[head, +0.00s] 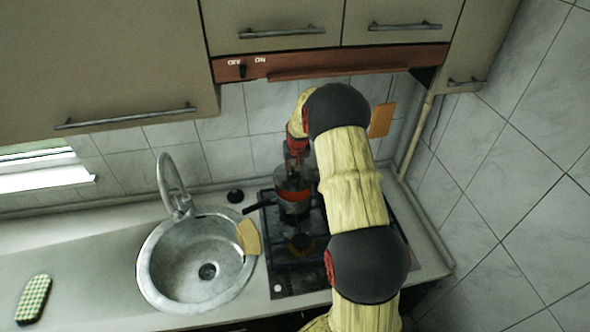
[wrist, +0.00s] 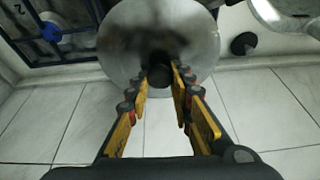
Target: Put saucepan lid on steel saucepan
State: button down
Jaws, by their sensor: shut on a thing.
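The saucepan lid (wrist: 130,37) is a round grey metal disc that fills the upper middle of the wrist view. My gripper (wrist: 160,80) is shut on its dark knob (wrist: 159,70), with the yellow fingers on either side. In the head view my gripper (head: 295,152) points down over the hob, close above the steel saucepan (head: 292,208). The saucepan's dark handle (head: 254,208) sticks out to the left. The lid hides the saucepan in the wrist view, and my arm covers part of the hob. I cannot tell whether the lid touches the saucepan's rim.
The black gas hob (head: 285,278) surrounds the saucepan. A round steel sink (head: 165,270) with a tall tap (head: 172,190) and a yellow cloth (head: 248,237) on its rim lies left. A small black round thing (head: 235,196) sits near the tiled wall. Cabinets hang above.

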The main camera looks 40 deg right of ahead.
aim_at(294, 179)
dwell(0.4)
jog(key=shift+f+b, duration=2.55)
jog(key=shift+f, duration=0.75)
jog(key=shift+a, duration=0.1)
jog(key=c, duration=1.5)
grip_release()
jog(key=shift+s+f, duration=0.1)
jog(key=shift+f, duration=0.1)
jog(key=shift+c, duration=0.2)
jog(key=shift+o, duration=0.2)
jog(key=shift+r, duration=0.1)
jog(key=v, duration=1.2)
